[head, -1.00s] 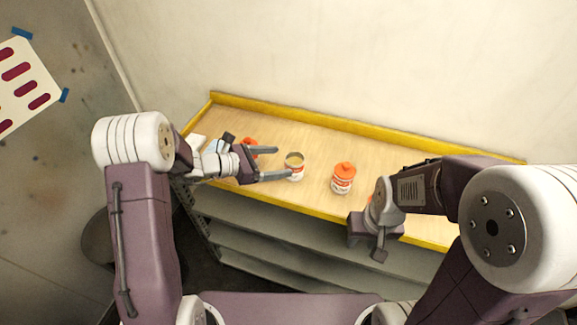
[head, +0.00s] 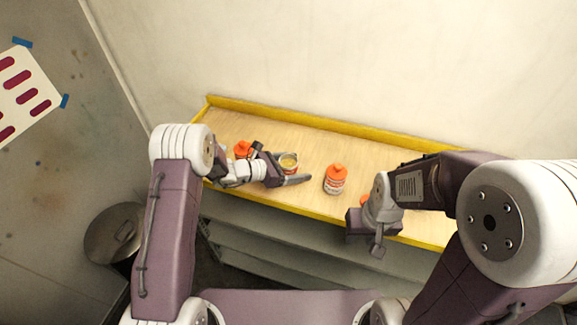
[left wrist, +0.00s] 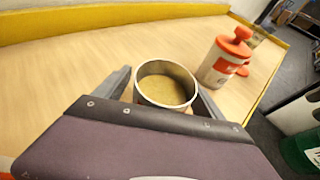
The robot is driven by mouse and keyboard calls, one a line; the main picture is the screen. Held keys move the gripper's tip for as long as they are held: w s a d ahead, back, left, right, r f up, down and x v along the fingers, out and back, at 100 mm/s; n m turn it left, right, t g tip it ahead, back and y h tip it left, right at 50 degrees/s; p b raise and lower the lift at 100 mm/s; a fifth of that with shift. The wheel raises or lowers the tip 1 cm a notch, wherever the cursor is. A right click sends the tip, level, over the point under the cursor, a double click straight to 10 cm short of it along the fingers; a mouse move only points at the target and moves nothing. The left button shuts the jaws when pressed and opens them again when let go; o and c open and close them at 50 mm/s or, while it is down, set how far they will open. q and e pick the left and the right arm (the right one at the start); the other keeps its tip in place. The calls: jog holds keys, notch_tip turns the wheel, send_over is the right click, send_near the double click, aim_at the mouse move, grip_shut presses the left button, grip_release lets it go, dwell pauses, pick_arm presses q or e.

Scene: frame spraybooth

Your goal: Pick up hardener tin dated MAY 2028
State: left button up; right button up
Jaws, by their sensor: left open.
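An open, lidless tin with yellowish contents (head: 289,160) stands on the wooden shelf top. In the left wrist view the open tin (left wrist: 166,86) sits between the two fingers of my left gripper (left wrist: 163,92), which is open around it. My left gripper also shows in the head view (head: 292,174). A white tin with an orange cap (head: 335,181) stands to the right, apart from the gripper; another orange-capped container (head: 242,149) is partly hidden behind my left arm. No date is readable on any tin. My right gripper (head: 376,240) hangs at the front edge, its fingers unclear.
The shelf top (head: 320,140) has a yellow raised rim (head: 340,128) at the back against the pale wall. Grey shelves lie below. A round metal bin (head: 112,232) stands on the floor at left. Clear wood lies behind the tins.

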pick_arm(q)
jog(key=c, duration=1.6)
notch_tip(320, 180, up, 10)
jog(key=shift+b, duration=0.55)
